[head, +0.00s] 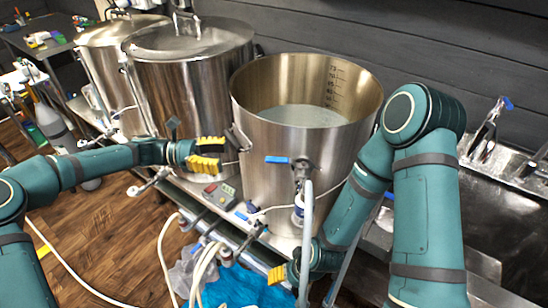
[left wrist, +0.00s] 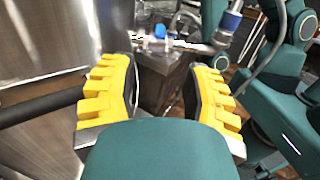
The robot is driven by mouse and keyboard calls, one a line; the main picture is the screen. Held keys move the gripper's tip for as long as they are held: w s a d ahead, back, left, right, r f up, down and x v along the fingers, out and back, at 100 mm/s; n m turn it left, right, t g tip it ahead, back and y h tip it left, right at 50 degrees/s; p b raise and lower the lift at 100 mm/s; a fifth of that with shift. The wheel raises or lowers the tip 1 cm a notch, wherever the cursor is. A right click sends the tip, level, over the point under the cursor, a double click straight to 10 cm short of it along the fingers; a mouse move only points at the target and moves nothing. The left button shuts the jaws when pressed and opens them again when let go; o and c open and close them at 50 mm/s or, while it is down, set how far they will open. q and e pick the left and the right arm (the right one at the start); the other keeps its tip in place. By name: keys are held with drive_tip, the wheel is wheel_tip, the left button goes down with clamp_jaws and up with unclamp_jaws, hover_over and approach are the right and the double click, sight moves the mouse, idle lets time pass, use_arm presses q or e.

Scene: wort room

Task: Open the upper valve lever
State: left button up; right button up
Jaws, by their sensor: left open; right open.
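The upper valve lever (head: 277,160) is blue and points left from the valve on the front of the open steel kettle (head: 262,115). A lower valve with a blue and white fitting (head: 298,213) sits beneath it with a hose. My left gripper (head: 207,154) is open and empty, with yellow fingers, left of the lever and apart from it. In the left wrist view its fingers (left wrist: 162,82) are spread; a blue part (left wrist: 158,32) shows beyond them, but I cannot tell which valve it belongs to. My right gripper (head: 279,274) is open, low in front of the kettle, partly hidden.
Two lidded steel kettles (head: 188,80) stand to the left. A small control box (head: 220,194), white hoses (head: 204,268) and a blue cloth (head: 245,288) are below. A sink (head: 505,155) is at the right.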

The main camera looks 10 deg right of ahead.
sight(275, 159)
use_arm(q)
drive_tip(key=b+x, duration=0.2)
drive_tip(key=x, duration=1.1)
drive_tip(key=shift+s+d, duration=0.25)
drive_tip(key=shift+d, duration=0.1)
clamp_jaws()
